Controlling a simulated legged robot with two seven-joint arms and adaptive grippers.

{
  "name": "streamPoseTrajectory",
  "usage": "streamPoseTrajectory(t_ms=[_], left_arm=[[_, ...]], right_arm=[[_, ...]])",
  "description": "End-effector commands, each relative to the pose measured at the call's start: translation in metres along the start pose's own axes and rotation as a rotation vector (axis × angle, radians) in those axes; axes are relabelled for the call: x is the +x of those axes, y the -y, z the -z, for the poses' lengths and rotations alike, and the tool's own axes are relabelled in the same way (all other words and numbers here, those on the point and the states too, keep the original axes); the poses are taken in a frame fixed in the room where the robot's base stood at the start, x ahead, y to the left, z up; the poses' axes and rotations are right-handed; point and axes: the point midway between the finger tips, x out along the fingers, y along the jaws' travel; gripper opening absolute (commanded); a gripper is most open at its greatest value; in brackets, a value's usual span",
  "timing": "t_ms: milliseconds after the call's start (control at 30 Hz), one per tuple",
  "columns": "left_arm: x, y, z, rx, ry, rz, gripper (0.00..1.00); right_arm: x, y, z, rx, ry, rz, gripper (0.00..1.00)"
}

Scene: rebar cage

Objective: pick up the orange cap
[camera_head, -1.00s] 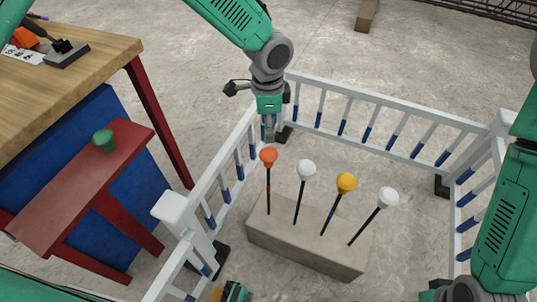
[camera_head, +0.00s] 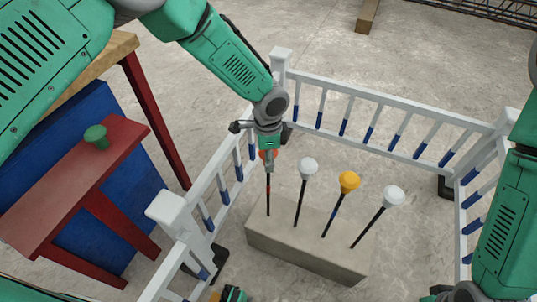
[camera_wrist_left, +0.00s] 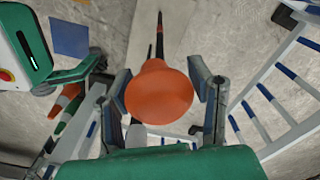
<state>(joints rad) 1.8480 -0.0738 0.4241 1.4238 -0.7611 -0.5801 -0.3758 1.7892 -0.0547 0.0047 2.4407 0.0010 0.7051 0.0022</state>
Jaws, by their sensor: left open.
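The orange cap (camera_wrist_left: 158,95) sits on top of a dark rod that is a rebar with a red band, standing in a concrete block (camera_head: 300,250). In the left wrist view my left gripper (camera_wrist_left: 160,82) is open, with one finger on each side of the cap. A small gap shows at the right finger; the left finger is very close to the cap, and I cannot tell if it touches. My right gripper's fingers are not in view.
Rods with a white cap (camera_head: 308,168), a yellow cap (camera_head: 348,181) and another white cap (camera_head: 393,196) stand to the right. A white railing (camera_head: 385,100) surrounds the block. A red bench (camera_head: 75,190) with a green cap (camera_head: 96,136) stands left.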

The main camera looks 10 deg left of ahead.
Motion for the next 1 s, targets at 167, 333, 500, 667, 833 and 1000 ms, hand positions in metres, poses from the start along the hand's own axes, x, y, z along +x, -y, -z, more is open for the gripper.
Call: streamPoseTrajectory(t_ms=[167, 333, 500, 667, 833, 1000], left_arm=[[0.0, 0.0, 0.0, 0.0, 0.0, 0.001, 0.47], [0.0, 0.0, 0.0, 0.0, 0.0, 0.001, 0.19], [0.0, 0.0, 0.0, 0.0, 0.0, 0.001, 0.17], [0.0, 0.0, 0.0, 0.0, 0.0, 0.001, 0.16], [0.0, 0.0, 0.0, 0.0, 0.0, 0.001, 0.16], [-0.009, 0.001, 0.0, 0.001, -0.001, 0.002, 0.16]], right_arm=[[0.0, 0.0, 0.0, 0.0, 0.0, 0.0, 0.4], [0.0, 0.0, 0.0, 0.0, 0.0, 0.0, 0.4], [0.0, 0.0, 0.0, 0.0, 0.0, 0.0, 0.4], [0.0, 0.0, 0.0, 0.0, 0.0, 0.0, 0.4], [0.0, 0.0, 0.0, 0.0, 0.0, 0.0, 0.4], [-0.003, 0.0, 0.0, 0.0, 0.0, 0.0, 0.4]])
